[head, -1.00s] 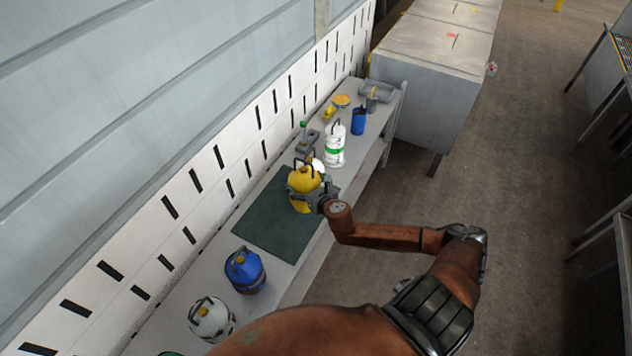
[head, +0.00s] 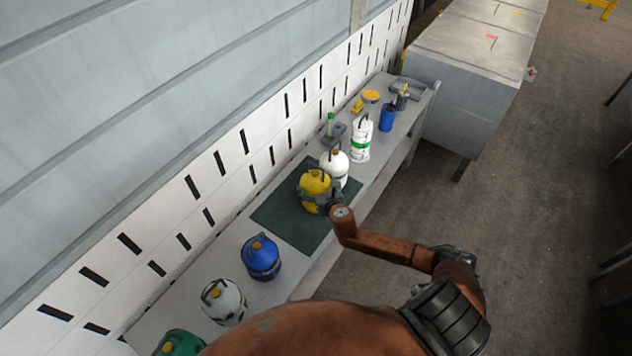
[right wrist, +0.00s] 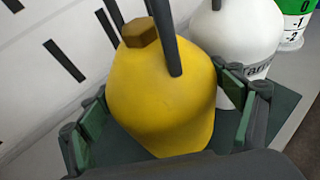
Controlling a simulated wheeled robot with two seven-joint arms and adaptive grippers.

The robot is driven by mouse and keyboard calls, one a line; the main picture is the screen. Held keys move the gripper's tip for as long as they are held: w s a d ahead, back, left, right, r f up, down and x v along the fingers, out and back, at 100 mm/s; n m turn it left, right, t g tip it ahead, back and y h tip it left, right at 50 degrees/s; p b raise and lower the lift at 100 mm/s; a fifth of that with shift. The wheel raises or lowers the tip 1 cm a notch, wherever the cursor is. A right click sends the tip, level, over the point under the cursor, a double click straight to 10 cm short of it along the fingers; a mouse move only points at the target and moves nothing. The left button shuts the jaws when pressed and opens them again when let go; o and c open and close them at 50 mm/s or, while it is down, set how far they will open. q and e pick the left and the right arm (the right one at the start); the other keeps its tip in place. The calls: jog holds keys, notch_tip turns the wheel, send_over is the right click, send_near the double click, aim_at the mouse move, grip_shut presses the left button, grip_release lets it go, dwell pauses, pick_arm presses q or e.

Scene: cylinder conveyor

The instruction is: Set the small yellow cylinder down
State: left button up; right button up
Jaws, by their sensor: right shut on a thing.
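The small yellow cylinder (head: 315,182) is upright over the dark green mat (head: 283,217) on the bench. My right gripper (head: 320,196) is shut around its body. In the right wrist view the yellow cylinder (right wrist: 165,105) stands between the green-padded fingers, with a brown hex cap and dark handle bars on top. Its bottom is hidden by the gripper, so I cannot tell whether it touches the mat. My left gripper is not in view.
A white cylinder (head: 334,163) stands close behind the yellow one. A blue cylinder (head: 262,257), a white-and-black one (head: 223,301) and a green one (head: 180,343) stand nearer. A white-green canister (head: 361,139) and blue cup (head: 388,117) stand farther back.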

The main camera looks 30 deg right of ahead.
jog(key=shift+w+r, duration=0.15)
jog(key=shift+r, duration=0.05)
jog(key=o, duration=2)
jog(key=shift+f, duration=0.2)
jog(key=shift+r, duration=0.1)
jog(key=p+v, duration=0.1)
jog(key=v, duration=1.1)
